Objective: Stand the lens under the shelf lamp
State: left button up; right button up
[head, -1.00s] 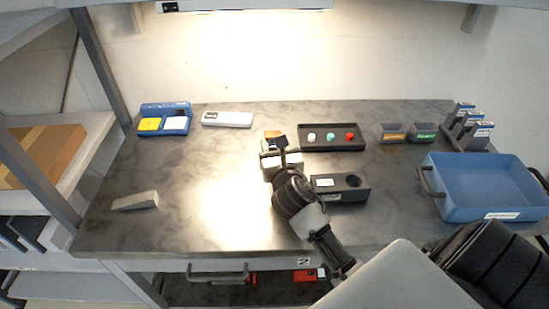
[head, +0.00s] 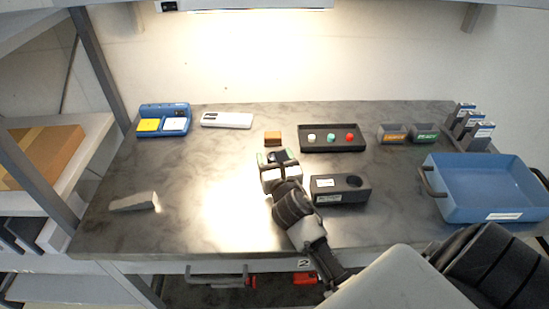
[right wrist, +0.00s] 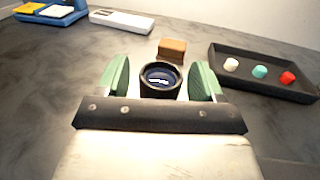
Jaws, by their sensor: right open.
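The lens (right wrist: 160,80), a short black cylinder with dark glass, is between the green fingers of my right gripper (right wrist: 160,78) in the right wrist view. The fingers are open, with a small gap on each side of it. In the head view my right gripper (head: 279,158) is over the table's middle and the lens shows as a dark shape (head: 280,157). Whether the lens rests on the table is hard to tell. The shelf lamp (head: 245,4) is lit at the top, with a bright patch on the table left of the gripper. My left gripper is not in view.
A wooden block (head: 272,138) lies just behind the gripper. A black holder with a round hole (head: 340,189) is close to its right. A tray with coloured caps (head: 333,150) and a blue bin (head: 490,212) are farther right. A grey wedge (head: 134,202) lies left.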

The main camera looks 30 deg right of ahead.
jog(key=shift+s+r, duration=0.1)
jog(key=b+v, duration=0.1)
jog(key=v, duration=0.9)
jog(key=shift+s+a, duration=0.2)
jog(key=shift+s, duration=0.1)
jog(key=shift+s+a+r, duration=0.1)
jog(key=shift+s+a, duration=0.1)
jog(key=shift+s, duration=0.35)
